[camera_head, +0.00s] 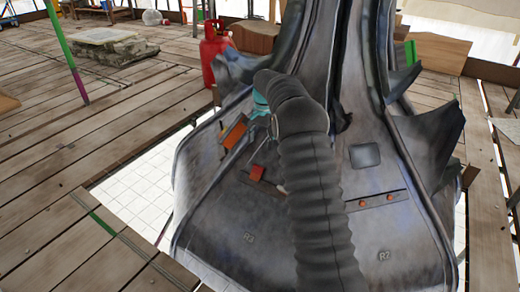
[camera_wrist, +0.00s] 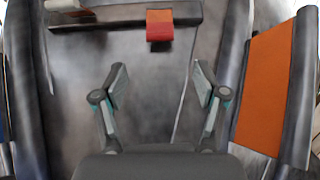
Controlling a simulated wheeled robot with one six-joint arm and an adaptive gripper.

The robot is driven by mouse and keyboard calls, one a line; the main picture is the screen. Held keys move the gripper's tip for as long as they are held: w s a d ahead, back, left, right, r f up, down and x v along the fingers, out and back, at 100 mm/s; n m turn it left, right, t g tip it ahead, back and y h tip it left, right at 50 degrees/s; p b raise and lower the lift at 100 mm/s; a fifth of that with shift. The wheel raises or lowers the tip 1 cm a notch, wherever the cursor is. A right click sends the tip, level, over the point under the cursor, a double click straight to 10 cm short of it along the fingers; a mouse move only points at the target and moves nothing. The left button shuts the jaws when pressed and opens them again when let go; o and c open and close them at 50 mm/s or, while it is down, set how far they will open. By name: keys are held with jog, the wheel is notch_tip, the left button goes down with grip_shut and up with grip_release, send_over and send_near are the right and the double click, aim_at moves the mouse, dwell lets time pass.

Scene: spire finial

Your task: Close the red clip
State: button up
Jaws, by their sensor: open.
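The red clip (camera_wrist: 160,26) sits on a dark bar at the top of the wrist view, with a brighter upper face and a darker red lower face. In the head view the red clip (camera_head: 257,172) is on the grey metal panel, left of my arm. My gripper (camera_wrist: 162,80) is open and empty, its two fingers spread apart below the clip in the wrist view, not visibly touching it. In the head view my arm hides most of the gripper. I cannot tell how far the clip stands open.
An orange plate (camera_wrist: 267,85) stands close to the right finger; it also shows in the head view (camera_head: 235,132). A dark strip with small orange pieces (camera_head: 376,201) lies right of my arm. A red gas cylinder (camera_head: 215,52) stands behind. An opening (camera_head: 140,193) breaks the plank floor.

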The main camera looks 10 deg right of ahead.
jog(key=shift+r, duration=0.15)
jog(key=shift+a+r, duration=0.15)
jog(key=shift+a, duration=0.1)
jog(key=c, duration=0.5)
jog(key=shift+n, duration=0.3)
jog(key=a+r, duration=0.2)
jog(key=r, duration=0.1)
jog(key=shift+s+a+r, duration=0.25)
jog(key=shift+s+a, duration=0.1)
jog(key=c, duration=0.8)
jog(key=shift+t+h, duration=0.8)
jog(key=shift+h, duration=0.1)
jog(key=s+a+r, duration=0.2)
jog(key=s, duration=0.1)
jog(key=shift+s+r, duration=0.15)
jog(key=shift+r, duration=0.15)
grip_shut()
jog(key=t+h+b, duration=0.1)
send_near(258, 167)
jog(key=f, duration=0.4)
jog(key=w+d+f, duration=0.1)
jog(key=f, duration=0.2)
jog(key=shift+d, duration=0.1)
